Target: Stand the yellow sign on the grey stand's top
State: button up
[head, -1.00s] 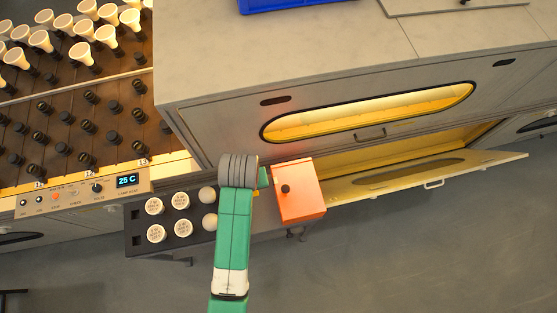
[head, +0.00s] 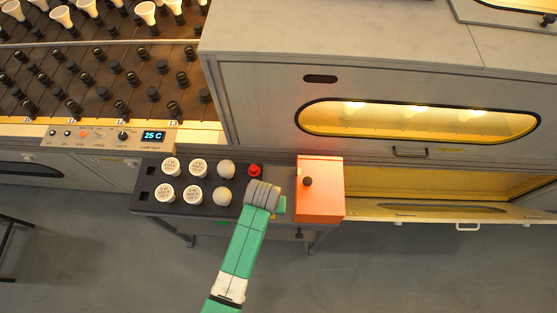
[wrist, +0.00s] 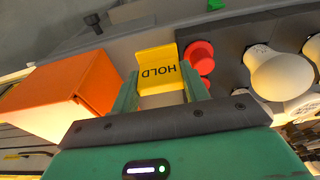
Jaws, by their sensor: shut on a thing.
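The yellow sign (wrist: 158,66), lettered HOLD, is between the two fingers of my gripper (wrist: 160,92) in the wrist view, and the gripper is shut on it. The sign has a bent, two-faced shape. The stand's top (wrist: 232,75) also shows beyond the fingers in the wrist view. I cannot tell whether the sign touches it.
A red knob (head: 254,170) is close behind my gripper; it is right beside the sign in the wrist view (wrist: 200,57). The orange box (head: 320,190) is at the stand's right end. Several white bulbs (head: 224,196) fill its left part. An open cabinet door (head: 430,211) lies to the right.

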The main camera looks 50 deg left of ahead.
jog(key=w+a, duration=0.1)
jog(key=w, duration=0.1)
jog(key=w+a+b, duration=0.1)
jog(key=w, duration=0.2)
jog(key=w+a+f+b, duration=0.1)
jog(key=w, duration=0.1)
jog(key=shift+w+a, duration=0.15)
jog(key=shift+a, duration=0.05)
jog(key=shift+w+r, duration=0.1)
jog(key=shift+w, duration=0.2)
jog(key=shift+f+b, duration=0.85)
jog(key=shift+f, duration=0.9)
jog(key=shift+f, duration=0.15)
jog(key=o, duration=1)
jog(key=r+p, duration=0.1)
jog(key=r, duration=0.3)
jog(key=s+r+p, duration=0.1)
jog(key=r+p, duration=0.1)
jog(key=r, duration=0.2)
jog(key=d+r+p, duration=0.1)
jog(key=r, duration=0.3)
jog(key=shift+s+d+r, duration=0.1)
jog(key=shift+s, duration=0.1)
